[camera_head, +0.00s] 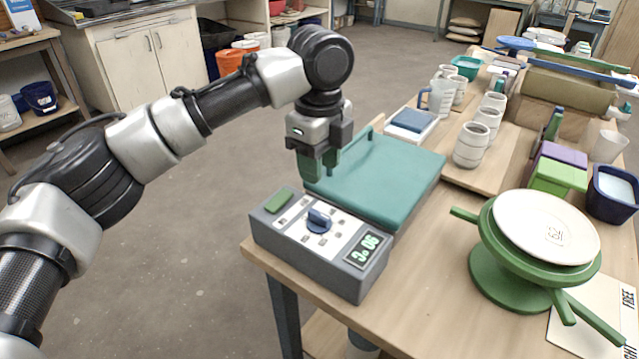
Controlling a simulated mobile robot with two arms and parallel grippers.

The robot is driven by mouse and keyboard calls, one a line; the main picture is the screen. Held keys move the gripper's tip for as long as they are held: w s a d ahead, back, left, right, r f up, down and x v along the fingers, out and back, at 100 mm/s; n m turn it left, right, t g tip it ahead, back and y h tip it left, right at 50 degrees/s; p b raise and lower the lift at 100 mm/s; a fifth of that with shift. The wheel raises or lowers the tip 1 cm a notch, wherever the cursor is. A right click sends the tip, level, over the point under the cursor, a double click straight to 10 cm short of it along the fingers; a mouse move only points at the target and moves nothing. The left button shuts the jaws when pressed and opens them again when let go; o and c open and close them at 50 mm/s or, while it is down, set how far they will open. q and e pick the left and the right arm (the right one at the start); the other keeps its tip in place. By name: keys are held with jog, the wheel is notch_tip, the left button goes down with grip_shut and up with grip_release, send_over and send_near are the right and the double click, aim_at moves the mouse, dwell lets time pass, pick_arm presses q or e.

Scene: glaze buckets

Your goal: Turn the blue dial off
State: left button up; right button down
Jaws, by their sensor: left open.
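The blue dial (318,220) sits on the white panel of a grey control box (370,282) at the table's near left corner. The box also has a green button (278,201) and a lit green display (363,250). The dial's exact pointing direction is hard to tell. My left gripper (318,172) points down above and behind the box, over the left edge of the teal board. It is open and empty, and apart from the dial. My right gripper does not show.
A teal board (385,180) lies right behind the box. A green stand (515,275) holds a white plate (545,228) to the right. White cups (471,146) stand farther back. Bare tabletop (430,260) lies between box and stand.

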aim_at(319, 214)
pick_arm(q)
jog(key=shift+s+a+f, duration=0.15)
jog(key=shift+s+f, duration=0.45)
jog(key=shift+f, duration=0.2)
jog(key=shift+s+f+b, duration=0.15)
jog(key=shift+f+b, duration=0.15)
jog(key=shift+f, duration=0.45)
jog(key=f, duration=0.6)
jog(key=shift+w+f+b, duration=0.25)
jog(key=shift+f+b, duration=0.05)
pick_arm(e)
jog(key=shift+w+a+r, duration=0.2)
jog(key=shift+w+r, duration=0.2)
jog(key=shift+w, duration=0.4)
pick_arm(q)
grip_shut()
